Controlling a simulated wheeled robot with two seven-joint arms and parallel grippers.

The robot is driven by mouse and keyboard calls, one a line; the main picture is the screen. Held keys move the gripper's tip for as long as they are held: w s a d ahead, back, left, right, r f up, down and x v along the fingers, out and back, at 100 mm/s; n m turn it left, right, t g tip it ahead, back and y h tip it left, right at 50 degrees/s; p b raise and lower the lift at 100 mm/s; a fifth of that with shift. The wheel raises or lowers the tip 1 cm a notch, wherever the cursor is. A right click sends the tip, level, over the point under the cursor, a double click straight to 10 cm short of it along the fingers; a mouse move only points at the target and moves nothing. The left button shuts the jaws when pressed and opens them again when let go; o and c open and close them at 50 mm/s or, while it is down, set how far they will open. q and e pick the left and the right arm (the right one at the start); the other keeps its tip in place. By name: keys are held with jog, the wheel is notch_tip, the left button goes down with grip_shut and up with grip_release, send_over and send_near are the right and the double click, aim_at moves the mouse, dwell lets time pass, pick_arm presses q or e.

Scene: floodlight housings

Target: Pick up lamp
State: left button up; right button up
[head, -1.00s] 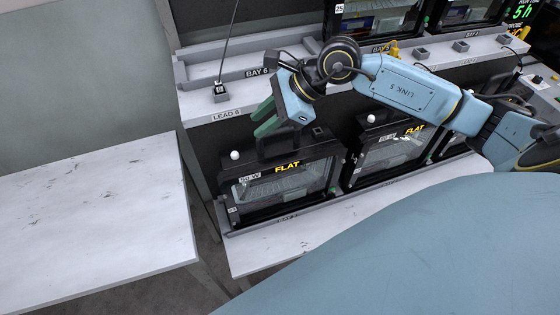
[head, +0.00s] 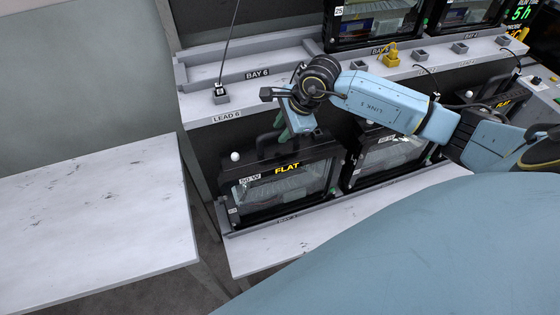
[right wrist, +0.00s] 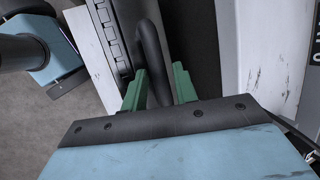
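A black floodlight housing (head: 285,188) with a glass front, marked "50 W" and "FLAT", stands at the left end of the lower shelf in the head view. A dark carrying handle rises from its top. My right gripper (head: 292,127) is above the housing's top, beside the handle in that view. In the right wrist view, the two green fingers of my right gripper (right wrist: 160,88) are apart, with the curved black handle (right wrist: 150,52) showing between them. I cannot tell whether either finger touches it. My left gripper is not in view.
A second lamp (head: 392,155) stands just right of the first on the lower shelf. The upper shelf has an empty bay marked "BAY 6" (head: 258,73), a lead plug (head: 220,94) and a yellow plug (head: 391,56). A bare white table (head: 95,215) is at the left.

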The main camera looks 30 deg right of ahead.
aim_at(277, 146)
jog(key=shift+x, duration=2)
jog(key=shift+a+f, duration=0.1)
jog(key=shift+a, duration=0.05)
grip_shut()
jog(key=shift+s, duration=0.1)
jog(key=shift+w+r, duration=0.25)
